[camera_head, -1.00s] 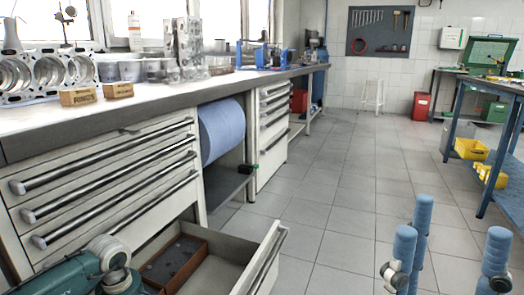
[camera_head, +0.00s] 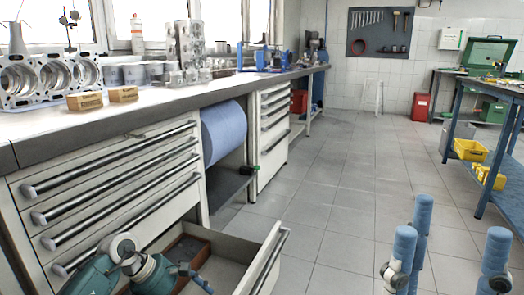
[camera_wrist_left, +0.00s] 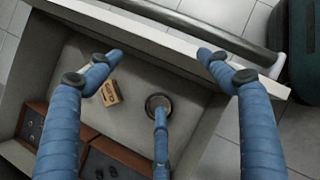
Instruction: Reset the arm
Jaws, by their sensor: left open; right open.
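My left arm (camera_head: 122,262) reaches in at the lower left over the open drawer. In the left wrist view my left gripper (camera_wrist_left: 160,70) has its blue fingers spread, with nothing between them. It is above the drawer, where a small labelled box (camera_wrist_left: 111,92) and a dark ring (camera_wrist_left: 158,103) lie on the drawer floor. One finger overlaps the ring's lower edge in that view; I cannot tell whether they touch. My right gripper (camera_head: 450,225) stands at the lower right, fingers up, spread and empty, over the floor area.
The open drawer (camera_head: 262,255) juts from the white cabinet and holds a brown divided tray (camera_wrist_left: 113,160). The bench above carries an engine block (camera_head: 45,80), two small boxes (camera_head: 85,101) and several metal parts. A blue table (camera_head: 480,130) stands right. The tiled floor between is clear.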

